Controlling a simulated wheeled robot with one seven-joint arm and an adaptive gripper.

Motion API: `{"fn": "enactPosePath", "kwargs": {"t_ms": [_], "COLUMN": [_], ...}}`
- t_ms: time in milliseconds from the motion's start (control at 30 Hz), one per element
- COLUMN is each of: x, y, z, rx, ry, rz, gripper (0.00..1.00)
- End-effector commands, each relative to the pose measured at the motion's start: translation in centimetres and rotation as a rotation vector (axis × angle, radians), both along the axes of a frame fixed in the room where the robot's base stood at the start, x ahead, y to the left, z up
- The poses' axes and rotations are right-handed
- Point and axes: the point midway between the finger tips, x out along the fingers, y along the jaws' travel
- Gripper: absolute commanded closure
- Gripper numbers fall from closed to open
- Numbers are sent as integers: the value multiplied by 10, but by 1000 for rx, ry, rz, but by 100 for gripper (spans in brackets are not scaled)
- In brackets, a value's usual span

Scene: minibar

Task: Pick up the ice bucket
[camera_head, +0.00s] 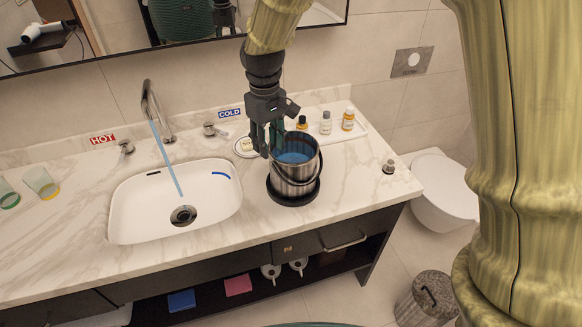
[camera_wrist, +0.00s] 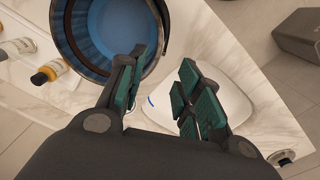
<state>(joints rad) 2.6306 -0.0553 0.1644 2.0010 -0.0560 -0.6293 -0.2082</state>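The ice bucket (camera_head: 297,174) is a shiny metal pail with a blue inside. It stands upright in a round black base (camera_head: 291,200) on the marble counter, right of the sink, with a thin handle hanging down its side. My gripper (camera_head: 267,152) points down at the bucket's left rim, fingers apart. In the wrist view the bucket (camera_wrist: 96,26) is at the upper left. One finger of my gripper (camera_wrist: 163,62) overlaps its rim; the other is outside it, over the sink side. Whether either finger touches the wall cannot be told.
The white sink (camera_head: 135,205) with running water is to the left. Several small bottles (camera_head: 326,122) stand on a tray behind the bucket, beside a soap dish (camera_head: 243,149). A small dark-based item (camera_head: 388,167) is at the right.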

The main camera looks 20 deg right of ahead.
Motion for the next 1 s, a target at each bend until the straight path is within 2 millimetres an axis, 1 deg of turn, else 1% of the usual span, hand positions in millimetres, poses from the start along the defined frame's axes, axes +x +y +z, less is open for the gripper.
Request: {"fn": "enactPosePath", "kwargs": {"t_ms": [200,333,567,900,1000], "x": [-2,-2,-3,-5,-5], "y": [-9,-10,-10,-12,-12], "z": [-27,-38,-46,-81,-88], "rx": [0,0,0,0,0], "ry": [2,1,0,2,0], "rz": [-13,-15,-14,-10,-10], "gripper": [66,66,66,66,66]}}
